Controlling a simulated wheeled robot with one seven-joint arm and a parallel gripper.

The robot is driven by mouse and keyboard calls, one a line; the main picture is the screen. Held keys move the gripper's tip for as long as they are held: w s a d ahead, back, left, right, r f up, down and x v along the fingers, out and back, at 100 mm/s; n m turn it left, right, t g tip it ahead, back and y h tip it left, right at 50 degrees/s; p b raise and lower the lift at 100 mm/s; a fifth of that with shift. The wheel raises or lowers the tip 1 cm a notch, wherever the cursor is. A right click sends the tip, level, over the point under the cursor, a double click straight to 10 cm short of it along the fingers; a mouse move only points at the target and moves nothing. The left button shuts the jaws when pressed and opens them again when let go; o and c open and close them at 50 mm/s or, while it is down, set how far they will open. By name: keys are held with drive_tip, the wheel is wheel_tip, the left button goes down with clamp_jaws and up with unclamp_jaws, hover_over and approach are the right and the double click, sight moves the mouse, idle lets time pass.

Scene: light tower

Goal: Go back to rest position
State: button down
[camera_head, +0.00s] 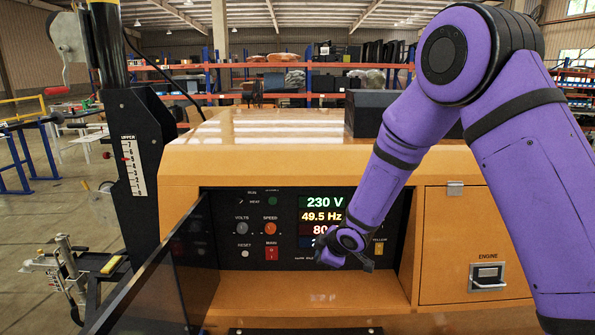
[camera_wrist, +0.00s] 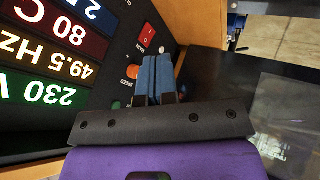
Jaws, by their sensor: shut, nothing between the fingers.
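My purple arm reaches down from the right in the head view. My gripper (camera_head: 350,253) is in front of the lower right part of the black control panel (camera_head: 222,205), over part of the display rows. In the wrist view my gripper (camera_wrist: 155,62) has its blue fingers together with nothing between them. The panel shows green 230 V (camera_head: 325,202), yellow 49.5 Hz (camera_head: 322,216) and a red row reading 80 C in the wrist view (camera_wrist: 78,32). I cannot tell if the fingers touch the panel.
A dark door (camera_head: 160,285) hangs open left of the panel recess. The orange housing (camera_head: 300,160) surrounds the panel. An engine door with a latch (camera_head: 487,277) is at the right. A black mast (camera_head: 133,150) stands at the left. Shelves fill the background.

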drive_tip(key=s+d+r+m+h, duration=0.1)
drive_tip(key=s+d+r+m, duration=0.25)
drive_tip(key=d+r, duration=0.35)
drive_tip(key=s+d+r+m+t+h, duration=0.15)
drive_tip(key=s+d+r, duration=0.25)
drive_tip(key=r, duration=0.5)
drive_tip(key=s+d+r+m+g+h, duration=0.1)
drive_tip(key=s+d+r+m+h, duration=0.2)
drive_tip(key=d+r, duration=0.35)
drive_tip(key=s+d+r+m, duration=0.2)
drive_tip(key=s, duration=0.7)
drive_tip(key=s+d+r+m+g, duration=0.1)
drive_tip(key=s+d+r+m, duration=0.1)
drive_tip(key=s, duration=0.7)
drive_tip(key=s+d+r+m+y, duration=0.1)
drive_tip(key=s+d+r+m, duration=0.1)
drive_tip(key=s, duration=0.7)
drive_tip(key=shift+r+m, duration=0.85)
drive_tip(key=shift+m, duration=0.15)
